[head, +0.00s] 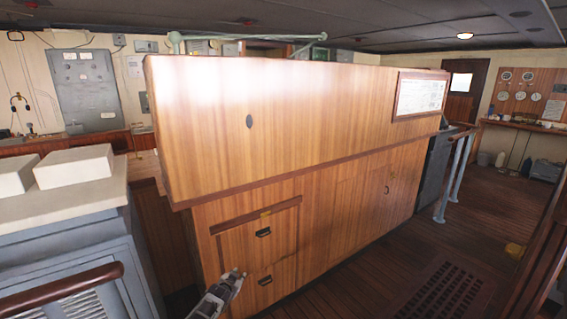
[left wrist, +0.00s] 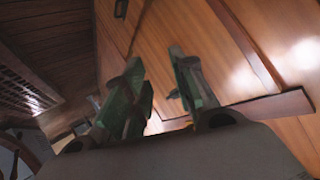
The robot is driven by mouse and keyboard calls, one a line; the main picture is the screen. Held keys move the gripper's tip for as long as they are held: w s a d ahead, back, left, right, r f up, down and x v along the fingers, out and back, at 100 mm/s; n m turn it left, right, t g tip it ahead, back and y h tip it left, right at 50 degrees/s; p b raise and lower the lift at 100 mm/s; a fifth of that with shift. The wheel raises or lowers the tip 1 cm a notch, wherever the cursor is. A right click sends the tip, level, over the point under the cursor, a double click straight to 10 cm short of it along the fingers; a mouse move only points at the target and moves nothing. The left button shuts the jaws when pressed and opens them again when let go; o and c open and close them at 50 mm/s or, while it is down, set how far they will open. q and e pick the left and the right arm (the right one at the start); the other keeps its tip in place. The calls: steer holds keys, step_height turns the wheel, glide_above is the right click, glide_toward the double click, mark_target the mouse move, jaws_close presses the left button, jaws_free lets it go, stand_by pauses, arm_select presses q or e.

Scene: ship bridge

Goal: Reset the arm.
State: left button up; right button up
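My left gripper (head: 232,280) shows at the bottom of the head view, left of the middle, in front of the wooden cabinet's lower drawers. In the left wrist view its two green-grey fingers (left wrist: 158,72) stand apart with nothing held between them. Wooden panelling fills much of the space beyond them. Most of the left arm is out of the head view. My right gripper is in neither view.
A large wooden cabinet (head: 320,130) stands close in front. At left, a grey counter (head: 75,210) carries white boxes (head: 75,166), with a brown handrail (head: 60,290) before it. Open wooden floor (head: 370,275) with a dark grating (head: 445,292) lies at right.

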arm_select(q)
steer(key=s+a+f+n+g+y+b, duration=0.1)
steer(key=s+a+f+n+g, duration=0.3)
steer(key=s+f, duration=1.15)
steer(key=s+a+f+m+g+y, duration=0.1)
steer(key=s+a+f, duration=0.6)
steer(key=s+f, duration=0.85)
steer(key=s+f+g, duration=0.1)
steer(key=s+f, duration=0.3)
steer(key=s, duration=0.9)
steer(key=s+a+f+g, duration=0.1)
steer(key=s+f, duration=0.3)
steer(key=s, duration=1)
steer(key=s+f+g+b, duration=0.1)
steer(key=s+f+g, duration=0.2)
steer(key=s, duration=1.1)
steer(key=shift+a+f, duration=0.4)
steer(key=shift+f, duration=0.1)
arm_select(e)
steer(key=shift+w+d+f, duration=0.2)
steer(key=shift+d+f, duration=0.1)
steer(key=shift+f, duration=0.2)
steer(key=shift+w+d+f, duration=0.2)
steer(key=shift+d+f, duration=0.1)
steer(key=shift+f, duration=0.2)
arm_select(q)
steer(key=shift+w, duration=0.15)
